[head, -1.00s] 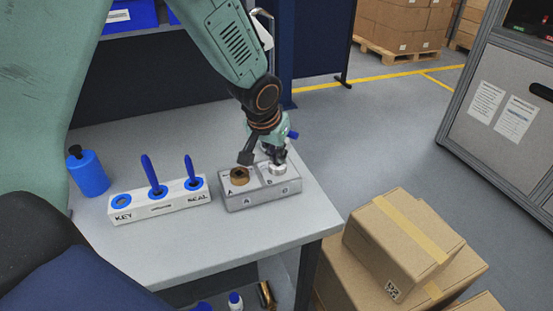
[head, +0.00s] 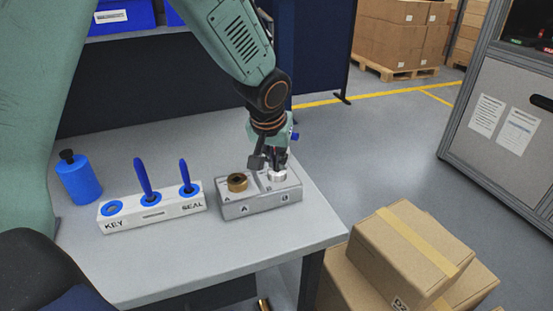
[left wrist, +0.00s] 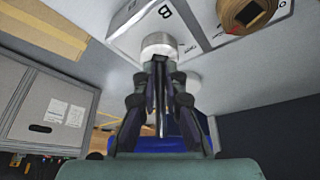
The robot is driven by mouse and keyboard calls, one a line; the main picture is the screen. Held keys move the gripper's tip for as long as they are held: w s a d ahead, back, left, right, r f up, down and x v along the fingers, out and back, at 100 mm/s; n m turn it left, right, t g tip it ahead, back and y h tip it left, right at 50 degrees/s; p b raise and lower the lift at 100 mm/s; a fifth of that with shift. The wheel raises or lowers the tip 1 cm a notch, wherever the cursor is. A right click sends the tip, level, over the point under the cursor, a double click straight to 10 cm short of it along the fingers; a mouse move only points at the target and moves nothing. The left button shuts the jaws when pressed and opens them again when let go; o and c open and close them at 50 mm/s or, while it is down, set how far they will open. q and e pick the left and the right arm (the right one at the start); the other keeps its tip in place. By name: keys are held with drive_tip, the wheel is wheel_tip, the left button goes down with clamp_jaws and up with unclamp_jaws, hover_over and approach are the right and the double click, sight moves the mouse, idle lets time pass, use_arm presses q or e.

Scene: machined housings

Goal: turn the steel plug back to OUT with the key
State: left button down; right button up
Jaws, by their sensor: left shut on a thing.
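The steel plug (head: 277,176) sits in bore B of the grey housing block (head: 262,207); it also shows in the left wrist view (left wrist: 158,42). My left gripper (head: 279,160) points down right over the plug. In the left wrist view its fingers (left wrist: 160,72) are shut close together at the plug's face, with a thin shaft between them. A blue end (head: 294,136) shows beside the gripper, probably the key's handle; the fingers hide most of it. Whether the key is seated in the plug is hidden. My right gripper is not in view.
A brass plug (head: 237,182) stands in bore A beside the steel one. A white rack (head: 152,214) holds two upright blue-handled tools and an empty KEY socket (head: 112,208). Cardboard boxes (head: 410,255) stand beyond the table's right edge.

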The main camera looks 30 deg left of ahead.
use_arm(q)
drive_tip(key=shift+f+n+b, duration=0.15)
drive_tip(key=shift+n+b, duration=0.55)
drive_tip(key=shift+b, duration=0.5)
drive_tip(key=shift+n+y+b, duration=0.4)
drive_tip(key=shift+n+b, duration=0.1)
drive_tip(key=shift+n+g+y+b, duration=0.3)
drive_tip(key=shift+n+y+b, duration=0.1)
drive_tip(key=shift+n+b, duration=0.55)
drive_tip(key=shift+n, duration=0.65)
